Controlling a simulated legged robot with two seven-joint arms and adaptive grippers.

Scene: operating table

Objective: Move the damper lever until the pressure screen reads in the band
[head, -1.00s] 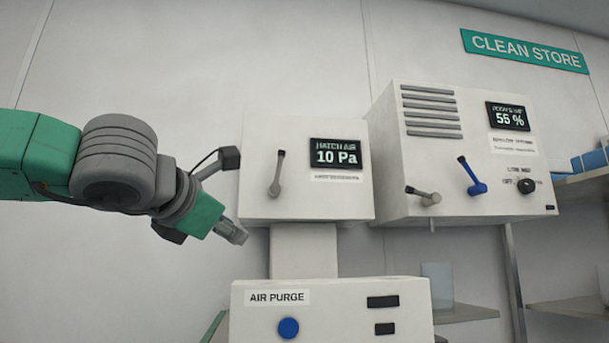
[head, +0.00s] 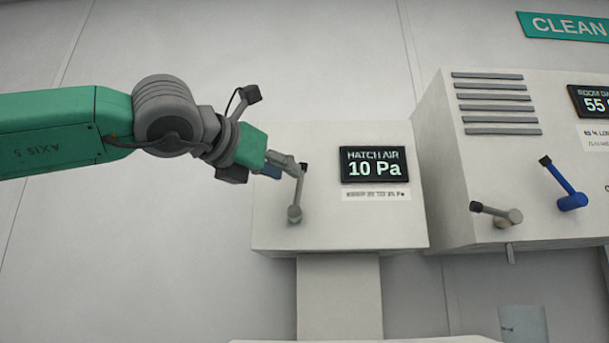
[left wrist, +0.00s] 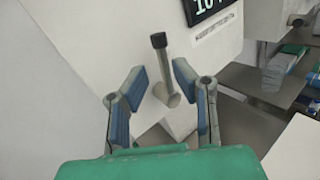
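The damper lever (head: 297,195) is a short grey lever with a dark tip on the white hatch air box (head: 300,145). It points up, leaning slightly right in the head view. The pressure screen (head: 374,166) to its right reads 10 Pa. My left gripper (head: 285,168) is at the upper part of the lever in the head view. In the left wrist view the lever (left wrist: 162,65) stands between and beyond the two spread blue-padded fingers of the left gripper (left wrist: 160,80), with gaps on both sides. My right gripper is not in view.
A second white box (head: 440,150) to the right carries a grey lever (head: 497,213), a blue lever (head: 563,185) and a screen (head: 592,101) showing 55. A green sign (head: 565,26) hangs above. Bare wall lies left of the hatch box.

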